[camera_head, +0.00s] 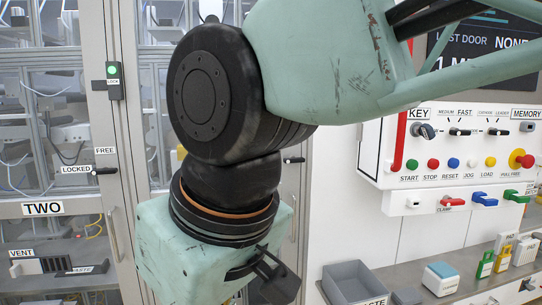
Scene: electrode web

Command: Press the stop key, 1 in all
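The stop key (433,163) is a small red round button on the white control panel at the right, above the label STOP. A green start key (412,164) sits to its left and a blue reset key (453,163) to its right. My gripper (275,284) shows only as a dark part by my teal wrist at the bottom of the picture, left of and below the panel and apart from it. Its fingertips are hidden or out of frame, so I cannot tell whether it is open.
The panel also has a white jog key (472,162), a yellow load key (490,161), a red mushroom button (521,158) and a key switch (424,131). Below stands a shelf with a grey bin (351,283) and a blue-white box (440,279). Glazed cabinet doors (45,230) fill the left.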

